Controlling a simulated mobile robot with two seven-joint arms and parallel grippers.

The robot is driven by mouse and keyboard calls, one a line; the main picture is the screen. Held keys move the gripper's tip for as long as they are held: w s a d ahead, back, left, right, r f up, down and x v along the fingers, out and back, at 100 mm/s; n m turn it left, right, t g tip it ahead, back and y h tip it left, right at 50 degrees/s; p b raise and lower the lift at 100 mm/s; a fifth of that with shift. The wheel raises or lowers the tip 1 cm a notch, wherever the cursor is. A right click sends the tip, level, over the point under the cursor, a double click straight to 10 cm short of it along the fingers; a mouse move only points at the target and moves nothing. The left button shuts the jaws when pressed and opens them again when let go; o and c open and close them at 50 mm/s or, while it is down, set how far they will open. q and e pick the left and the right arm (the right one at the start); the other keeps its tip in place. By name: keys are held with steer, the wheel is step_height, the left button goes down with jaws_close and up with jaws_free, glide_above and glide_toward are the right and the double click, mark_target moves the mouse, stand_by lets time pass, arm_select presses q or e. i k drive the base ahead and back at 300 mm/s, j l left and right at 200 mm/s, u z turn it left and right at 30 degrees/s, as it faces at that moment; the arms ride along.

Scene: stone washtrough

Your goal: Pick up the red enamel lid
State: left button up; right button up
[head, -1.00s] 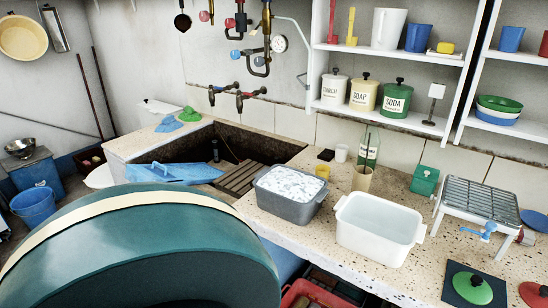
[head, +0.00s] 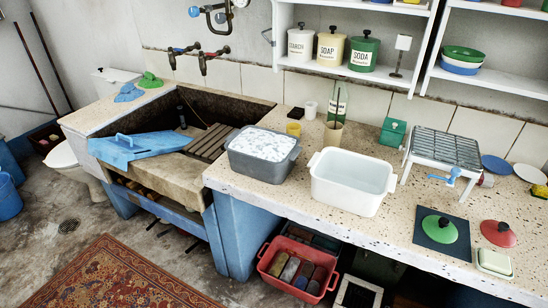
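The red enamel lid (head: 498,234) lies on the speckled counter (head: 300,178) at the right of the head view. It is round with a dark knob on top. A green lid (head: 440,229) with a dark knob lies just to its left on a dark square mat (head: 421,236). The red lid looks clear of the mat. Neither of my grippers shows in the view.
A white soap dish (head: 494,263) sits just in front of the red lid. A white basin (head: 352,181) and a grey tub (head: 262,154) stand further left. A red crate (head: 298,270) is under the counter.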

mark_target(499, 234)
steer(key=u, duration=0.2)
steer(key=z, duration=1.75)
